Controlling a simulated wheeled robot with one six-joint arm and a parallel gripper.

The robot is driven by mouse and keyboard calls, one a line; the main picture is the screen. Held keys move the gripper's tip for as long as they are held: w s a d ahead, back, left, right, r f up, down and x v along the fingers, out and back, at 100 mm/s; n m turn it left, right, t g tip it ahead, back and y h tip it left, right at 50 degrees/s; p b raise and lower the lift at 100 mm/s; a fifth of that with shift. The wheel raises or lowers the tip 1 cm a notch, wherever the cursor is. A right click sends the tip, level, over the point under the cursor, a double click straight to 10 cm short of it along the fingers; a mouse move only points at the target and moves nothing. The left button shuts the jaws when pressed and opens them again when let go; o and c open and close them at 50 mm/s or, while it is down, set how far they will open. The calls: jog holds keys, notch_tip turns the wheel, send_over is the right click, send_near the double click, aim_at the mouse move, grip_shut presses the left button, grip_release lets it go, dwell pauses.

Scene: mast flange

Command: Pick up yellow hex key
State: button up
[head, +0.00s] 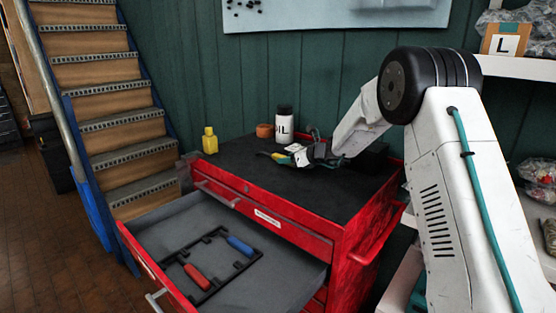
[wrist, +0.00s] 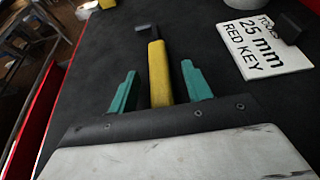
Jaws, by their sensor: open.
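The yellow hex key (wrist: 158,75) lies on the black top of a red tool chest, with its dark bent end pointing away from my gripper in the wrist view. My gripper (wrist: 158,90) is open, with one teal finger on each side of the yellow handle. Gaps show between both fingers and the handle. The handle's near end is hidden by my gripper's body. In the head view, my gripper (head: 287,155) is low over the chest top, and a bit of yellow shows at its tip.
A sign (wrist: 268,48) reading "25 mm RED KEY" stands right of the key. A yellow bottle (head: 210,141), an orange container (head: 264,131) and a white jar (head: 285,127) stand on the chest. The open drawer (head: 265,286) below holds a black rack with red and blue handles.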

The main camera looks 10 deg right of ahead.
jog(key=shift+x, duration=0.75)
grip_shut()
jog(key=shift+r, duration=0.15)
